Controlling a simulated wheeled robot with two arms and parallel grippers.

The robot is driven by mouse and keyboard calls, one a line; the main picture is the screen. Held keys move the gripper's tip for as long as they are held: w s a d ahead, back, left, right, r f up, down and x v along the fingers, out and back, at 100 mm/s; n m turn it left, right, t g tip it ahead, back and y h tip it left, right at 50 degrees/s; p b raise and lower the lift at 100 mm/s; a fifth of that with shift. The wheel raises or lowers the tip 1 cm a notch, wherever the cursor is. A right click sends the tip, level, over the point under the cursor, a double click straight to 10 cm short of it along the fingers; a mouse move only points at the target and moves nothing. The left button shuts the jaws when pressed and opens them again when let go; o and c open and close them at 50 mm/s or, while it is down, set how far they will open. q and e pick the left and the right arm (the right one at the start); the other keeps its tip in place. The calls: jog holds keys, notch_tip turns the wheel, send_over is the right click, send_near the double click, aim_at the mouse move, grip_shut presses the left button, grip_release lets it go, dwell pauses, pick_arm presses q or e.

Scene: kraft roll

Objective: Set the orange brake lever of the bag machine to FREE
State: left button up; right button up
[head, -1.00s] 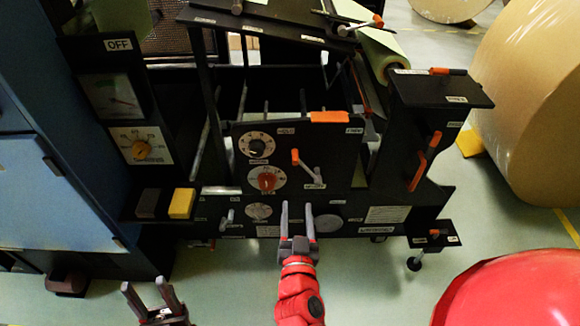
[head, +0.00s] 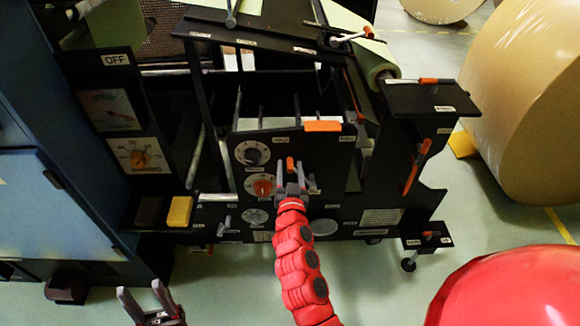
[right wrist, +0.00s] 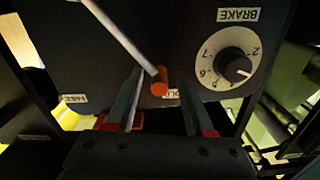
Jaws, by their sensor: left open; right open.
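The orange-tipped brake lever (head: 290,163) is on the black front panel of the bag machine, and its tip leans up and left, toward the HOLD label. In the right wrist view, which is upside down, its orange tip (right wrist: 160,84) lies near the partly hidden HOLD label; the FREE label (right wrist: 75,98) is further left. My right gripper (head: 294,172) is open in front of the lever, with the tip between its fingers in the picture. I cannot tell whether they touch. My left gripper (head: 139,287) is open and empty, low at the left.
A dial (head: 251,152) and a red knob (head: 263,186) sit left of the lever. An orange block (head: 322,126) is on the panel's top edge. Another orange handle (head: 416,168) is further right.

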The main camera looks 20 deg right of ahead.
jog(key=shift+w+d, duration=0.1)
jog(key=shift+w, duration=0.15)
jog(key=shift+f, duration=0.1)
grip_shut()
dwell(1.2)
